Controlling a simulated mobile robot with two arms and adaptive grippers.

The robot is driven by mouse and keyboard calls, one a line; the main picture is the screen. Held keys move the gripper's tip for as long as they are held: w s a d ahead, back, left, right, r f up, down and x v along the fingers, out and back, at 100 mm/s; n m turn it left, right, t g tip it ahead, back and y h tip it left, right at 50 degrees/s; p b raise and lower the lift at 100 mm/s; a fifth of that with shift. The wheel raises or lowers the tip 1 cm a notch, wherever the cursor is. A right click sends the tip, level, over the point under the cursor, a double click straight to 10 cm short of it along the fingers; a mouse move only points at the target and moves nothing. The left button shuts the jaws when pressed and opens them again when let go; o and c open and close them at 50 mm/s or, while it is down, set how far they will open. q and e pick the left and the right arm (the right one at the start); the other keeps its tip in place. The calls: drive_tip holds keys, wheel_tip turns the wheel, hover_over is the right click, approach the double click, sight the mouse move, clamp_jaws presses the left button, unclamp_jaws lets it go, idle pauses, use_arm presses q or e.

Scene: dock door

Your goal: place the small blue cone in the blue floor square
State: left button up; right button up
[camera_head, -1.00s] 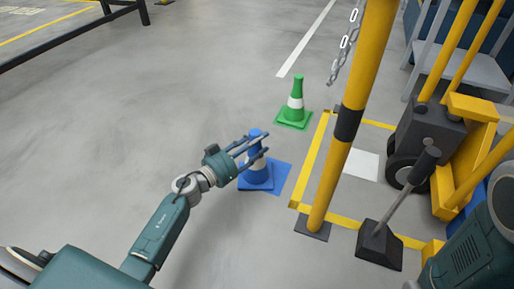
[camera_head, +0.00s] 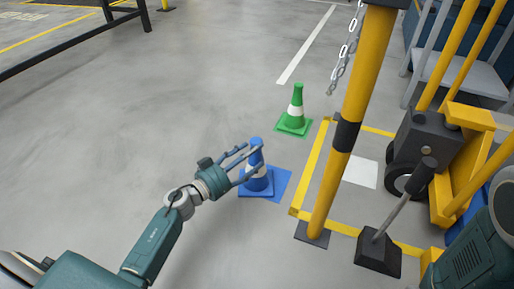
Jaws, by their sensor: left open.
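The small blue cone (camera_head: 260,183) with a white band stands upright in the head view. Its base covers the left part of the blue floor square (camera_head: 283,183), whose right part shows bare; whether the whole base lies inside the square I cannot tell. My left gripper (camera_head: 248,163) is open, with its fingers at the cone's upper left, in front of part of it. Whether the fingers touch the cone I cannot tell. My right gripper is not in view.
A green cone (camera_head: 295,112) stands behind. A yellow post (camera_head: 342,140) with a chain (camera_head: 345,48) rises to the right. A grey-black wedge with a handle (camera_head: 379,252) and a yellow cart (camera_head: 465,150) stand farther right. The floor on the left is clear.

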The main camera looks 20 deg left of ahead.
use_arm(q)
drive_tip(key=p+v, duration=0.3)
drive_tip(key=v, duration=0.6)
drive_tip(key=shift+s+a, duration=0.1)
